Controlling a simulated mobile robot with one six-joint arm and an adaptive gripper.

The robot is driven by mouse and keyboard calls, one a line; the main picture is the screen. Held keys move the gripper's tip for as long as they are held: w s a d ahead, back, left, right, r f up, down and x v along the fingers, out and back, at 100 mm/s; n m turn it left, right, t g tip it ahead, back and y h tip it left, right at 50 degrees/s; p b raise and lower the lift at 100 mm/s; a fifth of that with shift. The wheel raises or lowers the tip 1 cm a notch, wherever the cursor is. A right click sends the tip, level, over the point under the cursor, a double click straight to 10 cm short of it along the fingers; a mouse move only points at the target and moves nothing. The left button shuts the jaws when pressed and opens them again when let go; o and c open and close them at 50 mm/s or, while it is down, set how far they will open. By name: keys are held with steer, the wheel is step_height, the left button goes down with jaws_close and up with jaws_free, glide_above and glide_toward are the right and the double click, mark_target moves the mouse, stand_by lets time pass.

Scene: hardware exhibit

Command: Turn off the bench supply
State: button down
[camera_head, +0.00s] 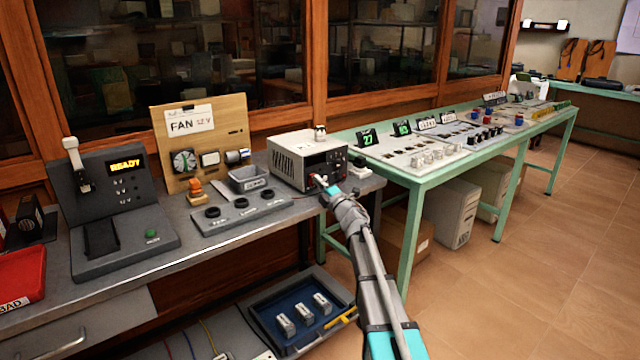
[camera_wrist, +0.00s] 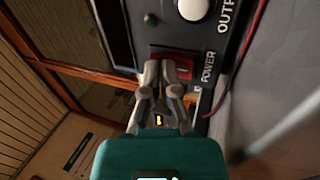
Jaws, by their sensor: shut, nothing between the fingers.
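The bench supply (camera_head: 300,150) is a light box with a dark front panel, standing on the grey bench. In the wrist view its panel (camera_wrist: 215,40) fills the top middle, turned sideways. A red rocker switch (camera_wrist: 184,66) in a dark frame sits beside the word POWER. My gripper (camera_head: 324,183) is in front of the supply's panel in the head view. In the wrist view my gripper (camera_wrist: 163,66) is shut and empty, its fingertips at the switch and covering part of it. I cannot tell whether they touch it or which way the rocker is tipped.
A red lead (camera_wrist: 241,55) runs beside the panel. A grey bin (camera_head: 250,179) and a strip of black knobs (camera_head: 240,211) stand left of the supply. A green-framed table (camera_head: 432,180) is right.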

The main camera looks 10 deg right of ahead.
steer(key=shift+w+a+r+p, duration=0.15)
steer(key=shift+w+r+p, duration=0.1)
steer(key=shift+w+p, duration=0.05)
steer(key=shift+s+f, duration=0.1)
steer(key=shift+s, duration=0.1)
steer(key=shift+s+d, duration=0.2)
steer(key=shift+s, duration=0.2)
steer(key=s+d, duration=0.6)
steer(key=s, duration=0.5)
steer(key=shift+s+f+b, duration=0.3)
steer(key=shift+s+b, duration=0.1)
steer(key=shift+d+m+h, duration=0.1)
steer(key=shift+m+h, duration=0.2)
steer(key=shift+m, duration=0.1)
